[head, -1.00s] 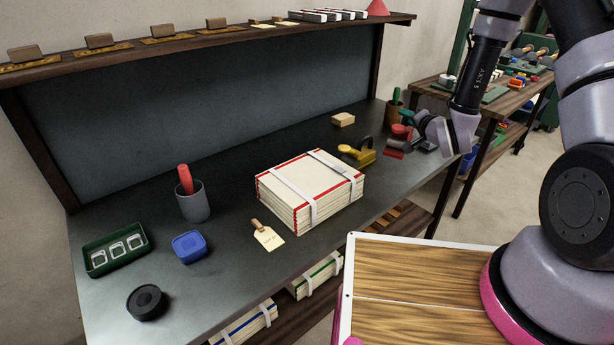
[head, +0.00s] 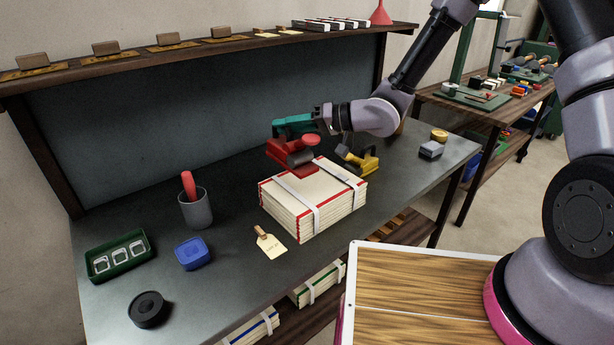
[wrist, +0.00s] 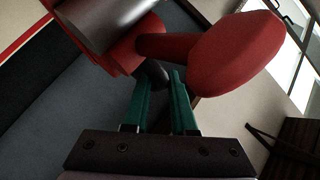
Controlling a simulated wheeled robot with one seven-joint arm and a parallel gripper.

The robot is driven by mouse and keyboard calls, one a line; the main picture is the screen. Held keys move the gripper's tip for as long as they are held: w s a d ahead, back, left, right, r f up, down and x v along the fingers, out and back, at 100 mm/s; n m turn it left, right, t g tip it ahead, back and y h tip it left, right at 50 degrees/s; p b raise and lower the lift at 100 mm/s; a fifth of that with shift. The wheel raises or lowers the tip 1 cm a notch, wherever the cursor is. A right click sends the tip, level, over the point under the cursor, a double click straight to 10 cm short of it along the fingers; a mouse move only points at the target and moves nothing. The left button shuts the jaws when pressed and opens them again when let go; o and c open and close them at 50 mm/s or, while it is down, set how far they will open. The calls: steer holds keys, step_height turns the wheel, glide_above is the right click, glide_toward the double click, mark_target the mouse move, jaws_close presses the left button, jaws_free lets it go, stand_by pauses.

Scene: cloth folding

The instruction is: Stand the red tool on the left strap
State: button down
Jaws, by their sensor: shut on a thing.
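The red tool (head: 283,151) has a rounded red knob and a dark grey cylinder. My gripper (head: 287,131), with teal fingers, is shut on it and holds it over the back left part of the bound stack (head: 290,218). The left strap (head: 301,194), pale and flat, runs across the stack top and down its front, just below the tool. The right strap (head: 341,173) lies parallel to it. Any gap between tool and stack is hard to judge. In the wrist view the red tool (wrist: 235,52) also shows at the teal fingertips (wrist: 163,75); the straps are not visible there.
A yellow tool (head: 366,161) stands just behind the stack's right side. A grey block (head: 431,150) and yellow disc (head: 439,135) lie farther right. A grey cup (head: 196,210), blue box (head: 193,253), green tray (head: 120,258) and tag (head: 271,246) are left and in front.

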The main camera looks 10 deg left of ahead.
step_height(320, 180, down, 9)
steer(key=shift+a+f, duration=0.1)
steer(key=shift+f, duration=0.1)
stand_by(0.4)
steer(key=c, duration=0.7)
jaws_free()
